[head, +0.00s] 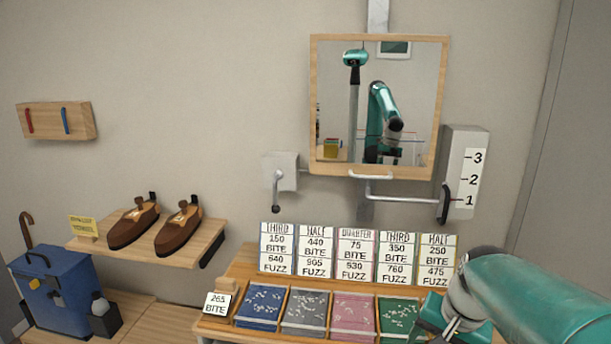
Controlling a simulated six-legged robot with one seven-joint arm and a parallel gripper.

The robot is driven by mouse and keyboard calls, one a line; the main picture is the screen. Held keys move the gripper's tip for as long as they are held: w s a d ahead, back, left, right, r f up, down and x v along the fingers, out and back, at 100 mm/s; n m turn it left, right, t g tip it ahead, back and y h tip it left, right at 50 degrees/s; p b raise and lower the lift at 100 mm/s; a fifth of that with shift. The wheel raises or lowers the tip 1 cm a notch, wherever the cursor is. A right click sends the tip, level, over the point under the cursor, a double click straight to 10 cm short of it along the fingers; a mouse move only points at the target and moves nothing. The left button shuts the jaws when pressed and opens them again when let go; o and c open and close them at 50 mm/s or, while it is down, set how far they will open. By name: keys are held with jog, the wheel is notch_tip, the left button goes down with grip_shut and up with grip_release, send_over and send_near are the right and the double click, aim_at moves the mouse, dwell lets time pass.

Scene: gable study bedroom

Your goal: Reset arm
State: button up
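My teal arm enters from the right edge in the head view and reaches down to the lower right. My gripper (452,326) is at its lower end, in front of the right end of the wooden counter (240,270). Its fingertips do not show clearly, so I cannot tell whether it is open or shut or holds anything. My arm covers part of the counter's right side. The wood-framed mirror (340,110) on the wall reflects my teal arm and a column with a teal head.
Blue, grey, pink and green trays (398,316) line the counter beneath several number cards (317,254). A lever (445,203) beside a 1-to-3 scale (470,180) and a crank (277,190) flank the mirror. A shelf (200,248) holds brown shoes (178,228); a blue case (55,290) stands at left.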

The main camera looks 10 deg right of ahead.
jog(key=s+a+r+n+t, duration=0.1)
jog(key=s+a+r+n, duration=0.1)
jog(key=s+a+n, duration=0.2)
jog(key=s+a+r+n+t, duration=0.1)
jog(key=s+a+n+t, duration=0.1)
jog(key=a, duration=0.8)
jog(key=shift+s+r+n+h, duration=0.4)
jog(key=shift+s+n, duration=0.5)
jog(key=shift+n, duration=0.1)
jog(key=c, duration=0.6)
jog(key=shift+d, duration=0.15)
jog(key=shift+c, duration=0.4)
